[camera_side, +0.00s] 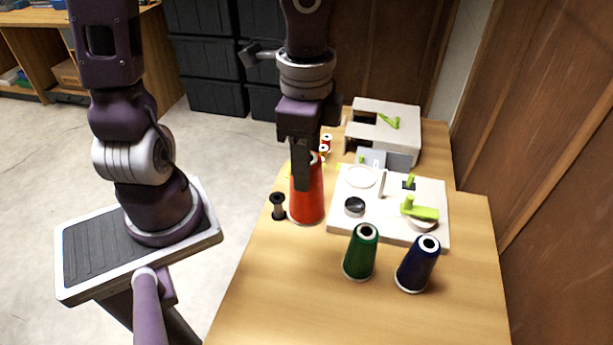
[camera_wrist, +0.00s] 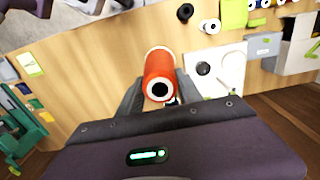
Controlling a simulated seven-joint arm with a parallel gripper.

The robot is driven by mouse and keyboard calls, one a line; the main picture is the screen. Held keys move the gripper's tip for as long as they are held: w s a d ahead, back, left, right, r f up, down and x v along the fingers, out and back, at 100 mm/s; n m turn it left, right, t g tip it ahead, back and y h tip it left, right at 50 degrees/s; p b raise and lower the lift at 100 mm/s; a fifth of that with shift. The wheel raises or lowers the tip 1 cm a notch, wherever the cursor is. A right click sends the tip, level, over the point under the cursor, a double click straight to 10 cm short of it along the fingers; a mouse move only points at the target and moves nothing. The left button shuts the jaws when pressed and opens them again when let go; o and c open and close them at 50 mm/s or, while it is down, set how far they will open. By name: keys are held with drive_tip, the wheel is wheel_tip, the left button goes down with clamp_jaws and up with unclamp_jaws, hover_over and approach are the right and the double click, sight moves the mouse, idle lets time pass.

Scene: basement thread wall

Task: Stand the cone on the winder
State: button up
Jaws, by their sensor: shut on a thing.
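A red thread cone (camera_side: 309,205) stands upright at the left part of the table; I cannot tell whether its base touches the wood. My gripper (camera_side: 303,178) is above it, pointing down and shut on its upper part. In the wrist view the red cone (camera_wrist: 158,66) lies between the two fingers of my gripper (camera_wrist: 160,92), its pale hollow top towards the camera. The white winder board (camera_side: 342,212), with an upright peg, a dark round cup and green levers, is just right of the cone. It is partly visible in the wrist view (camera_wrist: 205,74).
A green cone (camera_side: 360,256) and a dark blue cone (camera_side: 417,268) stand in front of the board. A small black spool (camera_side: 278,207) is left of the red cone. A white machine (camera_side: 398,112) and small red spools (camera_side: 326,140) are behind.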

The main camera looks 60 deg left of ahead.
drive_tip(key=w+a+n, duration=0.3)
drive_tip(key=w+a, duration=0.2)
drive_tip(key=w, duration=0.6)
drive_tip(key=w+a+n, duration=0.3)
drive_tip(key=w+a, duration=0.3)
drive_tip(key=w, duration=0.5)
wheel_tip(320, 180, down, 8)
drive_tip(key=shift+d, duration=0.2)
drive_tip(key=shift+s+f, duration=0.1)
drive_tip(key=shift+f, duration=0.05)
drive_tip(key=shift+f, duration=1.6)
drive_tip(key=o, duration=1.3)
drive_tip(key=shift+c, duration=0.2)
